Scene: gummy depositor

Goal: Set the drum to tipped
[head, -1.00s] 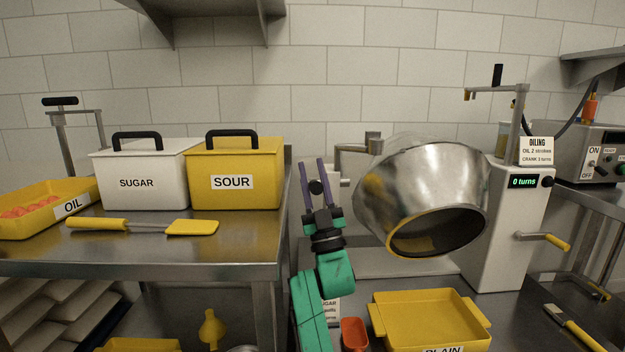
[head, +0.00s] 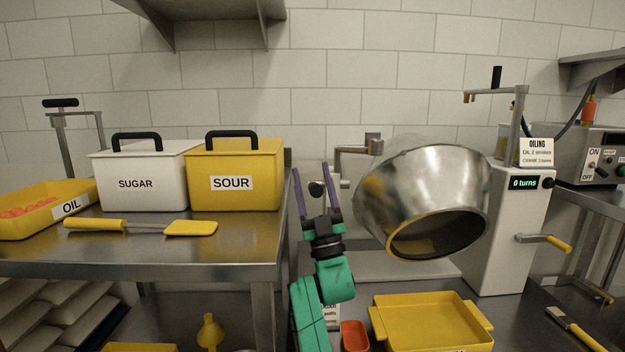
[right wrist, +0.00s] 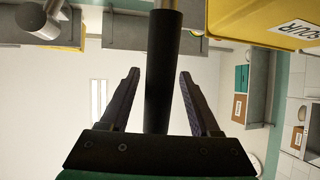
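The metal drum (head: 425,195) is tilted, its yellow-rimmed mouth facing forward and down above the bench. My right gripper (head: 311,168) is left of the drum, fingers pointing up and spread apart. A dark knob (head: 317,188) shows between its fingers in the head view. In the right wrist view, a black cylindrical handle (right wrist: 163,75) stands between the open fingers (right wrist: 158,85), with gaps on both sides. My left gripper is not in view.
A yellow tray (head: 425,318) sits below the drum, with an orange scoop (head: 354,336) beside it. The white machine (head: 510,230) with a crank and "0 turns" display stands right of the drum. The SUGAR bin (head: 140,180) and SOUR bin (head: 235,180) stand on the left table.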

